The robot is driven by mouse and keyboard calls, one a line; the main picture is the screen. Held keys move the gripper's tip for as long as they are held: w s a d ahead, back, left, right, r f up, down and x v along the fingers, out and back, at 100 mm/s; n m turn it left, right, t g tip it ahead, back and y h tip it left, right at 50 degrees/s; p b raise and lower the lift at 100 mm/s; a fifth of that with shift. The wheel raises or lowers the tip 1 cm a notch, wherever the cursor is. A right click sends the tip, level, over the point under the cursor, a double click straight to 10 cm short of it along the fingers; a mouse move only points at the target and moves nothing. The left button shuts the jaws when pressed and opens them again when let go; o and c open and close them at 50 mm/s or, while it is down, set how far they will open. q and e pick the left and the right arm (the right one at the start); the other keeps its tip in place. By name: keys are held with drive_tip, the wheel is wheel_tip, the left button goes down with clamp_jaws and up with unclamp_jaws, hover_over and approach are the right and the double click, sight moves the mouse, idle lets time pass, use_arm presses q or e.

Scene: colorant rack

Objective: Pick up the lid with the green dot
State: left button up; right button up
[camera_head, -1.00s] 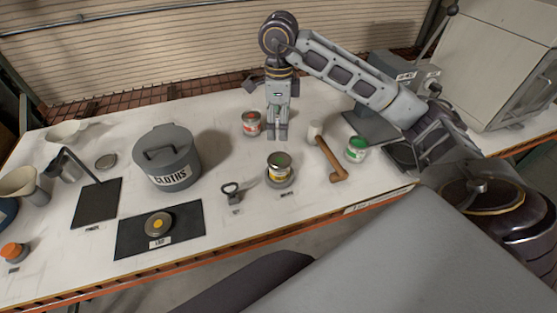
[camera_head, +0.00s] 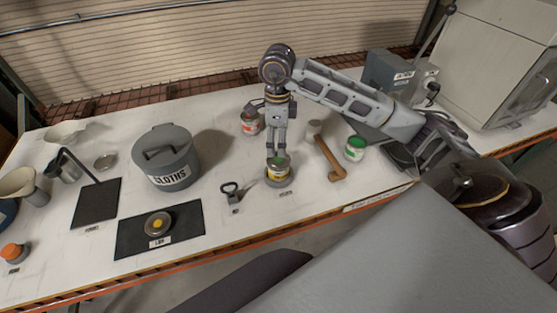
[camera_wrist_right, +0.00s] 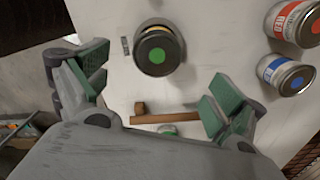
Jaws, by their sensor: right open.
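The lid with the green dot (camera_wrist_right: 155,55) is dark and round and shows from above in the right wrist view. It sits on a can with a yellow label (camera_head: 278,175), which stands on a small round grey base near the table's front edge. In the head view my right gripper (camera_head: 276,153) points down just above this can and partly hides the lid. In the wrist view its two fingers (camera_wrist_right: 155,75) are spread wide, with nothing between their pads; the lid lies beyond them. My left gripper is not in view.
A red-label can (camera_head: 250,127) is behind; a blue-label can (camera_wrist_right: 286,74) shows in the wrist view.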

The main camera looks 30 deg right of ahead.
sight(279, 160)
drive_tip(key=shift+f, duration=1.1)
drive_tip(key=shift+f, duration=0.1)
drive_tip(key=shift+s+f+p, duration=0.25)
drive_tip(key=shift+f+p, duration=0.5)
drive_tip(key=shift+f, duration=1.75)
drive_tip(key=shift+c, duration=0.4)
drive_tip(key=c, duration=0.7)
